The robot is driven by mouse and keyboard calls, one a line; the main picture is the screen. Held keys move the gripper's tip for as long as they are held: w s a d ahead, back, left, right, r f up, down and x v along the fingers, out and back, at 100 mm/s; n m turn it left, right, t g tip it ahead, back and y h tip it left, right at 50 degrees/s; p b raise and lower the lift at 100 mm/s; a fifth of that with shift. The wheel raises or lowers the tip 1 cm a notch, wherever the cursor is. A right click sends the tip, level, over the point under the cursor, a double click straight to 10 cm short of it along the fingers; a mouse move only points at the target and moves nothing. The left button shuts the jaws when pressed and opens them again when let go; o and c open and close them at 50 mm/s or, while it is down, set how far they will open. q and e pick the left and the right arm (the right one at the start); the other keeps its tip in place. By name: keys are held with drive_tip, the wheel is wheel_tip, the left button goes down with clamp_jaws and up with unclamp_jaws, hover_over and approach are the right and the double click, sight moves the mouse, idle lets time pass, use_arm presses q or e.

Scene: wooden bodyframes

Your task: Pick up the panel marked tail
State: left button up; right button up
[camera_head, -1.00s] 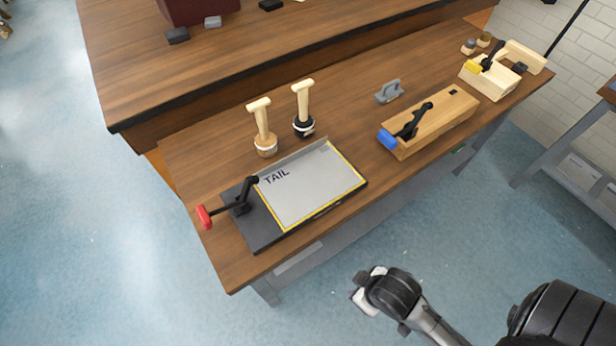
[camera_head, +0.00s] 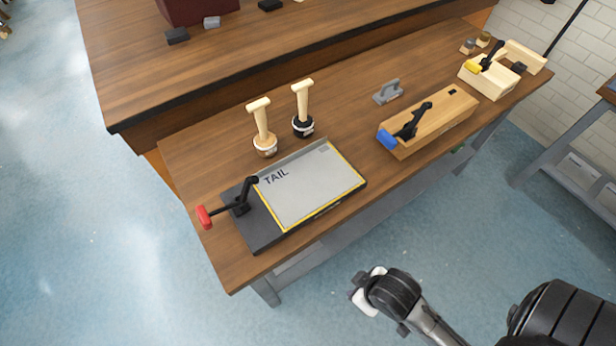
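The panel marked TAIL (camera_head: 312,186) is a light grey sheet with a yellow edge. It lies flat on a dark base plate (camera_head: 262,231) at the near left end of the wooden bench. A black toggle clamp with a red handle (camera_head: 205,216) stands at the panel's left side. My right gripper (camera_head: 362,291) is at the bottom, past the bench's front edge, to the lower right of the panel and apart from it. I cannot tell whether its fingers are open. My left gripper is not in view.
Two wooden-handled tools (camera_head: 264,130) (camera_head: 303,112) stand behind the panel. A wooden block with a black clamp and blue tip (camera_head: 436,121) is to the right, with a small grey part (camera_head: 388,92) behind it. A second wooden fixture (camera_head: 491,75) is at the far right end.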

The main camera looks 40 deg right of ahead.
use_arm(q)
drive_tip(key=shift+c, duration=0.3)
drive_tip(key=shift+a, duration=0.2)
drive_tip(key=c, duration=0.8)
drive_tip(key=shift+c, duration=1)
